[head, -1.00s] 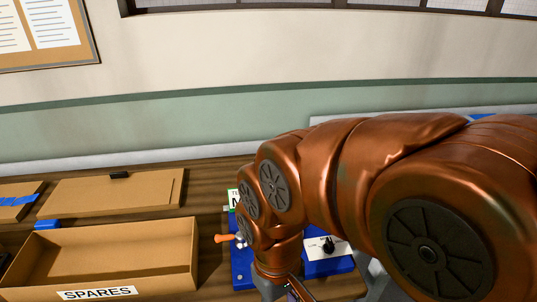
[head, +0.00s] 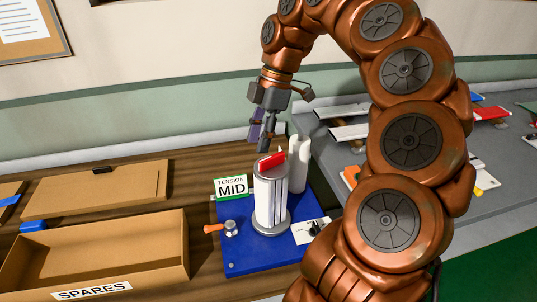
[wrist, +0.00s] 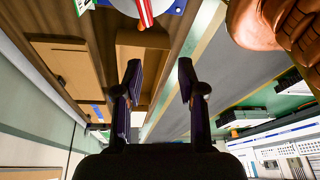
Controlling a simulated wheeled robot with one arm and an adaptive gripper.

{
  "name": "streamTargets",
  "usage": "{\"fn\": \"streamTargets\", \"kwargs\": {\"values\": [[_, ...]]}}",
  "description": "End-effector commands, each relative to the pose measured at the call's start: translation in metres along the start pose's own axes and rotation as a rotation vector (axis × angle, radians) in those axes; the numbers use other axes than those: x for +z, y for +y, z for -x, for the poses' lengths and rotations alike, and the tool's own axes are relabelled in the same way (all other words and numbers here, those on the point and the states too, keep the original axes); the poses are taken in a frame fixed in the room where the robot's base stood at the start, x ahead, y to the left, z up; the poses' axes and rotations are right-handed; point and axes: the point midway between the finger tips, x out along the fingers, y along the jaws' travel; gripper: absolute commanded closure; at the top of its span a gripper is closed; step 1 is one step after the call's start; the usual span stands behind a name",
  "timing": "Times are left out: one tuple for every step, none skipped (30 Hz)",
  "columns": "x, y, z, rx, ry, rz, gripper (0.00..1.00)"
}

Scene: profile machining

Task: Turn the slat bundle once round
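The slat bundle (head: 270,203) appears as an upright white, slatted cylinder on a round grey base, standing on a blue board (head: 240,262). A red piece (head: 271,161) lies across its top. My gripper (head: 259,146) points down just above and behind the top in the head view, apart from it as far as I can tell. In the wrist view its two fingers (wrist: 158,78) are spread with nothing between them. The red-and-white piece (wrist: 146,12) shows at the top edge there. The bundle's far side is hidden.
A plain white cylinder (head: 299,163) stands right behind the bundle. A "TENSION MID" sign (head: 231,187), an orange-handled knob (head: 230,229) and a white dial plate (head: 312,231) surround it. An open SPARES box (head: 95,250) stands left. My arm covers the right side.

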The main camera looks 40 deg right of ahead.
Motion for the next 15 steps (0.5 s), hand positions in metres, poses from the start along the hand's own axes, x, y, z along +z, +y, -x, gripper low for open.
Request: {"fn": "streamTargets", "kwargs": {"values": [[0.012,0.006,0.005,0.001,0.017,0.021,0.60],[0.019,0.009,0.006,-0.001,0.025,0.038,0.60],[0.028,0.012,0.008,0.002,0.036,0.057,0.60],[0.034,0.013,0.009,0.006,0.043,0.069,0.60],[0.039,0.015,0.011,0.007,0.047,0.080,0.60],[0.045,0.015,0.011,0.006,0.053,0.093,0.60],[0.049,0.016,0.011,0.005,0.058,0.100,0.60],[0.052,0.016,0.011,0.005,0.062,0.107,0.60],[0.055,0.016,0.011,0.005,0.065,0.112,0.60],[0.057,0.016,0.011,0.005,0.067,0.116,0.60],[0.058,0.016,0.011,0.005,0.068,0.119,0.60],[0.058,0.016,0.010,0.005,0.069,0.121,0.60],[0.059,0.016,0.009,0.004,0.069,0.122,0.60],[0.059,0.016,0.008,0.004,0.069,0.123,0.60],[0.058,0.016,0.006,0.004,0.068,0.123,0.60]]}}
